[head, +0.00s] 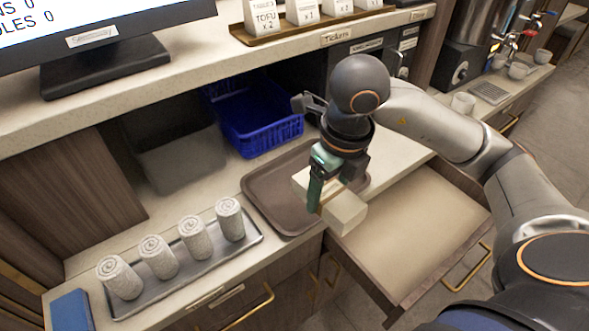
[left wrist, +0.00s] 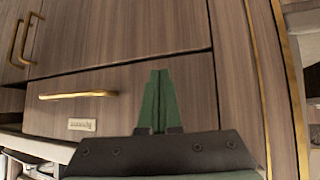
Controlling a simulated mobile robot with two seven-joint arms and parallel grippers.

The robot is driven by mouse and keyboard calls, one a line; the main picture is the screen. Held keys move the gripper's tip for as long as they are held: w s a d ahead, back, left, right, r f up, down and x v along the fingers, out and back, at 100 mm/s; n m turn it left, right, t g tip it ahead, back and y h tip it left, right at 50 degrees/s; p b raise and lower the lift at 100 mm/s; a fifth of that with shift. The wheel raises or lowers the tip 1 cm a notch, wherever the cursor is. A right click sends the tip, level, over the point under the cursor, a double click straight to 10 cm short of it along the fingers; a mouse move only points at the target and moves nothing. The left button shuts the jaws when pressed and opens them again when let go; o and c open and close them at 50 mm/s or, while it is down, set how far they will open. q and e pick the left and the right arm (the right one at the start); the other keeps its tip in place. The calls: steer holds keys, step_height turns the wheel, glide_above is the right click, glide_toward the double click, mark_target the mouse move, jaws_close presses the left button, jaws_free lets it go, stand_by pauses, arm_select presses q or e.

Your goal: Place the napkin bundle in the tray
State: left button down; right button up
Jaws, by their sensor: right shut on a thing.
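The napkin bundle (head: 345,212) is a cream block with a brown band. My right gripper (head: 318,187) is shut on it, with a green finger along its near side. The bundle is held over the right front part of the brown tray (head: 268,190) and reaches past its edge toward the open drawer. The gripper and bundle hide part of the tray; its visible floor is empty. My left gripper (left wrist: 159,100) is shut and empty in the left wrist view, in front of wooden drawer fronts. It is not in the head view.
A long grey tray (head: 255,240) with several rolled towels (head: 192,237) lies to the left. A blue basket (head: 262,125) stands behind the brown tray. An open drawer (head: 415,230) juts out at the right. A shelf (head: 215,75) overhangs the back of the counter.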

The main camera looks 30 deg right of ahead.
mark_target(307, 170)
steer(key=shift+w, duration=0.35)
steer(key=w+f, duration=0.1)
steer(key=w, duration=0.1)
steer(key=w+d+f, duration=0.1)
steer(key=w, duration=0.2)
steer(key=w+f, duration=0.1)
steer(key=w, duration=0.1)
steer(key=shift+w+d+f, duration=0.2)
steer(key=shift+w, duration=0.2)
steer(key=w+f, duration=0.3)
steer(key=w+d+f, duration=0.1)
steer(key=f, duration=0.1)
steer(key=shift+w+f+p, duration=0.1)
steer(key=shift+w+p, duration=0.25)
steer(key=shift+w+f, duration=0.5)
steer(key=shift+f, duration=0.2)
step_height(307, 170, down, 2)
steer(key=shift+f+p, duration=0.2)
steer(key=shift+p, duration=0.25)
steer(key=shift+f, duration=0.25)
